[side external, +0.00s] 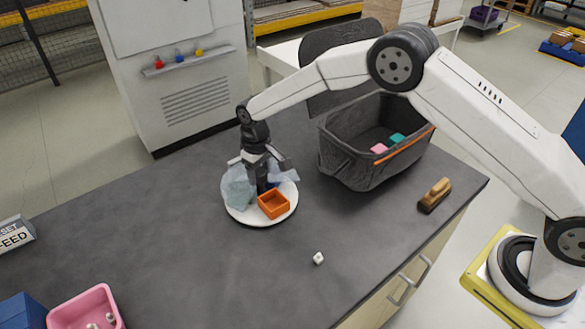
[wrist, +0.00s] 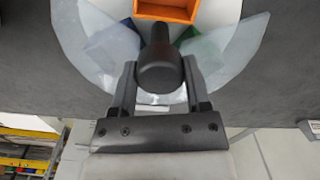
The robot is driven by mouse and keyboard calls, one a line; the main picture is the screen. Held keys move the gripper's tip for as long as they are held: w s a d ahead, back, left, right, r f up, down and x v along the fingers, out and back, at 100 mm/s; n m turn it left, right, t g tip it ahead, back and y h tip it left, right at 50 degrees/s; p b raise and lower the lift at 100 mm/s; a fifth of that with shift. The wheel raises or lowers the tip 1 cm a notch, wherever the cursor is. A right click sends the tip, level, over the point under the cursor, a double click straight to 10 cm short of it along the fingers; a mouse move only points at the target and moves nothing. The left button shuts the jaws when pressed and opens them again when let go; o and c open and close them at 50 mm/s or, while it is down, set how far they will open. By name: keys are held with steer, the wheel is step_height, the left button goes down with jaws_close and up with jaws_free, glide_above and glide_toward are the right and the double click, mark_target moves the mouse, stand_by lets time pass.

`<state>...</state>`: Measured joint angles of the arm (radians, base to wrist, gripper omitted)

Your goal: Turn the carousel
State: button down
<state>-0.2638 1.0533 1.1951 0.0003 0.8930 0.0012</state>
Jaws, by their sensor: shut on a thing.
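The carousel (side external: 246,216) is a white round disc on the dark worktop, with translucent panels standing on it. An orange open bin (side external: 273,205) sits on its front side, and it also shows at the top of the wrist view (wrist: 167,12). A dark round knob (wrist: 160,65) stands at the carousel's centre. My gripper (wrist: 160,78) points down over the carousel and is shut on this knob, one finger on each side. In the wrist view, blue (wrist: 112,43) and green (wrist: 204,48) shapes show behind the panels, partly hidden.
A dark grey crate (side external: 350,160) with pink and teal pieces stands right of the carousel. A pink tray (side external: 86,309) is at front left.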

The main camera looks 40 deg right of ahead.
steer(key=shift+n, duration=0.4)
steer(key=n, duration=1.1)
steer(key=shift+n, duration=0.3)
steer(key=n, duration=1.1)
steer(key=shift+n, duration=0.3)
steer(key=shift+c, duration=0.3)
jaws_free()
steer(key=shift+r, duration=0.1)
